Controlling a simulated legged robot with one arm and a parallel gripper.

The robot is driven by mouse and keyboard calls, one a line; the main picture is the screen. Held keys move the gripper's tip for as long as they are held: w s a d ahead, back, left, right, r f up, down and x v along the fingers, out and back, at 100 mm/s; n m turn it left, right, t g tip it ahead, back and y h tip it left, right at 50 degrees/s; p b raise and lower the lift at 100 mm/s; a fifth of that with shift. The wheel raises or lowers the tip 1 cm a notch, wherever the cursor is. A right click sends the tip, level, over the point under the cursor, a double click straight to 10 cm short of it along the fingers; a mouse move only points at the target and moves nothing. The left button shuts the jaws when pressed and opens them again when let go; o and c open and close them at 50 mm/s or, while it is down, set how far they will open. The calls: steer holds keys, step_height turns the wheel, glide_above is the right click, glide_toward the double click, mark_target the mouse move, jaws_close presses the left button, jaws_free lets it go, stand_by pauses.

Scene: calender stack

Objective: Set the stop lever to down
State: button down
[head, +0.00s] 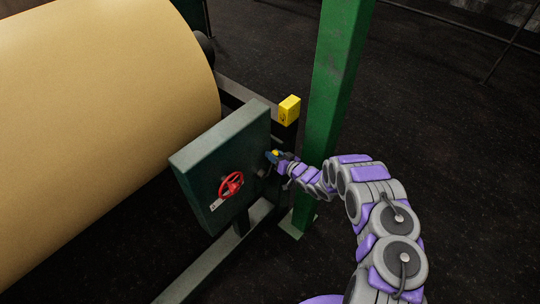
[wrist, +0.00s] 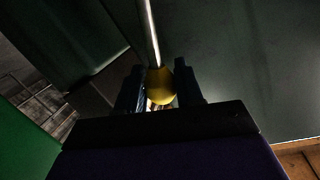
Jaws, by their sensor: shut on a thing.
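The stop lever shows in the wrist view as a thin metal rod (wrist: 150,35) with a yellow ball knob (wrist: 161,86) at its end. My gripper (wrist: 160,92) has one dark finger on each side of the knob and is shut on it. In the head view, my gripper (head: 277,157) is at the right side of the dark green box, and a bit of the yellow knob (head: 275,153) shows there. The rod is hard to make out in the head view, so I cannot tell the lever's position from it.
The dark green box (head: 205,165) carries a red handwheel (head: 231,185) on its front. A yellow box (head: 289,110) sits on a post behind. A large tan roll (head: 100,110) fills the left. Dark floor (head: 460,150) is clear at right.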

steer(key=shift+w+d+f+m+g, duration=0.3)
steer(key=shift+w+d+f+m, duration=0.3)
steer(key=shift+m, duration=0.2)
steer(key=c, duration=0.8)
jaws_free()
steer(key=shift+w, duration=0.2)
steer(key=shift+s+d, duration=0.1)
steer(key=p+v, duration=0.1)
steer(key=v, duration=1.6)
steer(key=shift+d, duration=0.1)
